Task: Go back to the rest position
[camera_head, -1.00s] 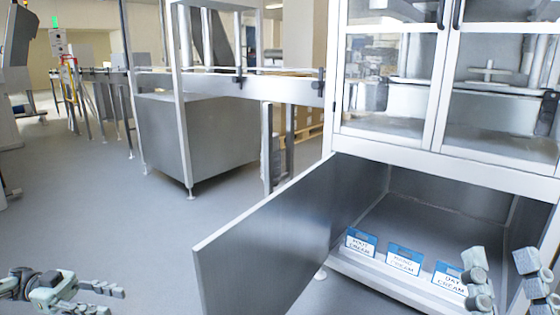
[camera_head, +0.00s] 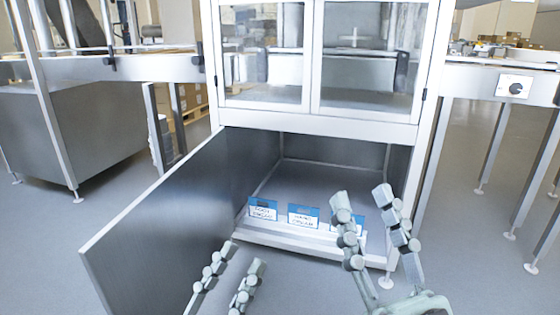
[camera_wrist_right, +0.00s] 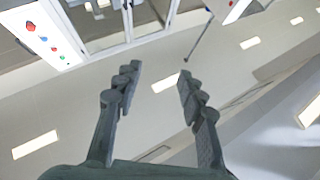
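My right gripper (camera_head: 362,193) is open with its two fingers raised in front of the cabinet's lower right part. Nothing is between its fingers, and the right wrist view (camera_wrist_right: 158,72) also shows them apart and empty. My left gripper (camera_head: 243,256) is at the bottom middle, in front of the open cabinet door. Its two fingers are apart with nothing seen between them. The right gripper partly hides the rightmost of the blue and white label cards.
A metal cabinet (camera_head: 322,122) stands ahead, its lower door (camera_head: 185,225) swung open to the left. Label cards (camera_head: 262,209) and (camera_head: 303,216) stand on its lower front ledge. Machine tables with legs stand at left and right (camera_head: 500,80). Grey floor is open at lower right.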

